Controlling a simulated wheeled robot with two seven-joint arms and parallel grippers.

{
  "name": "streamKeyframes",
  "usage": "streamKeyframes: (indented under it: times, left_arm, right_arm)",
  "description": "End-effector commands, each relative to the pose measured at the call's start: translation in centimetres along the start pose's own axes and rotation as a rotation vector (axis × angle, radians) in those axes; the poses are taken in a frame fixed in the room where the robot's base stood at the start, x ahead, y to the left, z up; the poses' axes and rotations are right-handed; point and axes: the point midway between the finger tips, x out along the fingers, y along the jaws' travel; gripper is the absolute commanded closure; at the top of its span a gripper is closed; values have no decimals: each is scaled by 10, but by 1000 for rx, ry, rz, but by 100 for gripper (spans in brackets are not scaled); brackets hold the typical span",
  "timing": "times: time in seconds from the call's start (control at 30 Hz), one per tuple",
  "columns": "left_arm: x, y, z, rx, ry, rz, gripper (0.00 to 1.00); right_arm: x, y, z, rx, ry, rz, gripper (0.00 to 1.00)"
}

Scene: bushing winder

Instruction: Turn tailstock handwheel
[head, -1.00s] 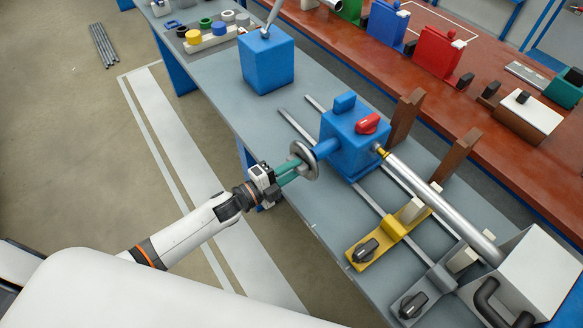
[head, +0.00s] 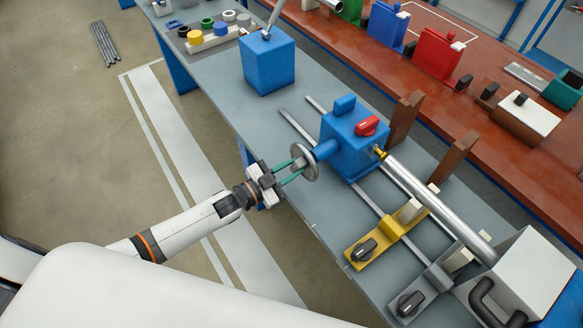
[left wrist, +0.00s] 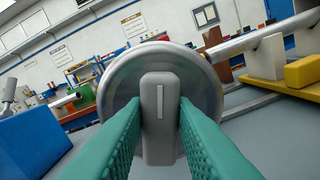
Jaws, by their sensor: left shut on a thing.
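The tailstock is a blue block (head: 354,145) on two rails, with a red knob (head: 367,125) on top. Its grey round handwheel (head: 305,152) faces my left arm; it also shows close up in the left wrist view (left wrist: 116,80). A grey bar (left wrist: 159,90) with a pale line stands upright in that view across the wheel's middle. My left gripper (head: 298,170) has its green fingers on either side of this bar, shut on it. The contact at the fingertips is partly hidden. My right gripper is not in view.
A long metal bar (head: 440,205) runs from the tailstock to a grey-white machine head (head: 530,280). A yellow support (head: 378,243) with a black knob stands below it. Brown uprights (head: 405,118) stand behind. A blue box (head: 267,65) stands farther along the bench; bench between is clear.

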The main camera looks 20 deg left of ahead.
Motion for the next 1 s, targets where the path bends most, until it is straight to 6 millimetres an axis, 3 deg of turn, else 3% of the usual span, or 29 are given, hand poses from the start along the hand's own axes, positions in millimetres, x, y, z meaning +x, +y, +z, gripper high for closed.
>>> streamKeyframes:
  times: [0.5,1.0]
  left_arm:
    - [-1,2,-2,-338,4,0,99]
    - [-1,2,-2,-403,4,0,99]
  right_arm:
    - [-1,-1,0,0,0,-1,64]
    - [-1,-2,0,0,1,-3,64]
